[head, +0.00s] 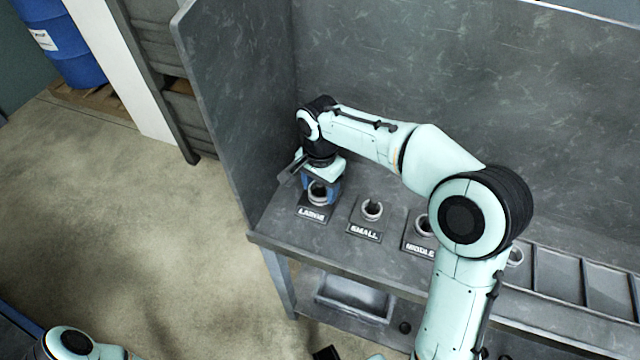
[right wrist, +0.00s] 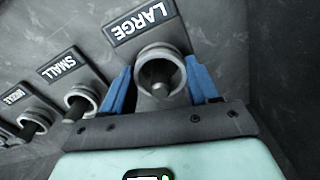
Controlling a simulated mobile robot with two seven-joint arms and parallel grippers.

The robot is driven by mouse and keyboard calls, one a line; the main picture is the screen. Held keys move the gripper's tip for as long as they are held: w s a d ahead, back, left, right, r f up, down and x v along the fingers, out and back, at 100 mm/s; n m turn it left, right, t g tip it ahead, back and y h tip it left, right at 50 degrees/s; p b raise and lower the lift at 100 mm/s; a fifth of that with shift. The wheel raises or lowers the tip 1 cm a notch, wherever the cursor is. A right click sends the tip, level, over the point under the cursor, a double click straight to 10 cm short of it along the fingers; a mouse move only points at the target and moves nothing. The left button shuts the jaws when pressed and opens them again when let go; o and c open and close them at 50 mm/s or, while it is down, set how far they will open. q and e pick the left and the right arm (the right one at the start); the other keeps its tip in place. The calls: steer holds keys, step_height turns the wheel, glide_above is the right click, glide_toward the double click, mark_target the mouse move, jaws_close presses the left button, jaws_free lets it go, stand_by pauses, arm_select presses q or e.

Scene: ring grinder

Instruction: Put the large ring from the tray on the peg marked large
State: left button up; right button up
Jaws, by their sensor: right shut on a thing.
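My right gripper (head: 319,190) points down over the plate marked LARGE (head: 311,214) at the left end of the bench. Its blue fingers (right wrist: 160,88) are shut on the large ring (right wrist: 151,54), a grey metal ring, one finger on each side. In the right wrist view the tip of the large peg (right wrist: 160,84) shows inside the ring, so the ring appears to be around the peg. How far down it sits is unclear. The tray (head: 567,272) with its compartments lies at the right, partly behind my arm. My left gripper does not show clearly.
Right of the large peg, the small station (head: 371,211) and the middle station (head: 423,225) each show a grey ring shape around a peg. Another grey round part (head: 515,256) shows near the tray. Grey panels stand behind and left of the bench.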

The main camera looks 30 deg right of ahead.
steer(key=o, duration=0.9)
steer(key=shift+r+p, duration=1.85)
steer(key=shift+r, duration=1)
steer(key=shift+r+p, duration=1.4)
steer(key=shift+r, duration=1.3)
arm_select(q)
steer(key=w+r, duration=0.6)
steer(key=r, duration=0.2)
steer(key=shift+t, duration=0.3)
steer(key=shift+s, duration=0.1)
arm_select(e)
steer(key=shift+f, duration=0.1)
